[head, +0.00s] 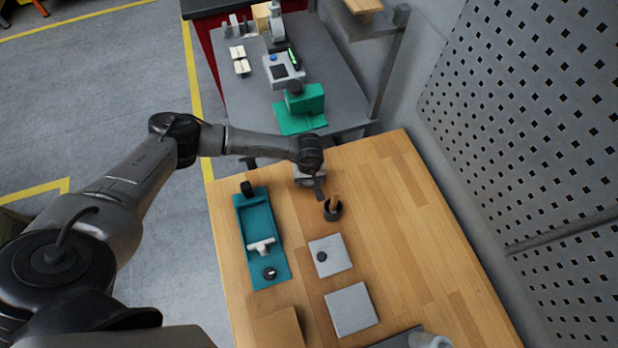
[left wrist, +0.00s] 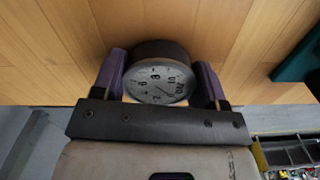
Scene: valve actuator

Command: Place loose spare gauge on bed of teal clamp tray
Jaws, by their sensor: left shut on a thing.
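My left gripper (head: 318,186) is over the far part of the wooden bench, to the right of the teal clamp tray. In the left wrist view its two purple fingers (left wrist: 163,84) are shut on the sides of a round gauge (left wrist: 157,83) with a dark rim and a pale numbered dial. The gauge is hard to make out in the head view; whether it touches the bench is unclear. The teal clamp tray (head: 256,222) lies left of the gripper, with a pale T-shaped clamp piece (head: 261,246) across its near part. A teal edge shows in the left wrist view (left wrist: 296,62). My right gripper is not in view.
Two grey plates (head: 338,262) (head: 351,309) lie nearer, one with a small dark knob. A grey table (head: 245,95) with a green device (head: 304,100) stands beyond. The bench's right side is clear.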

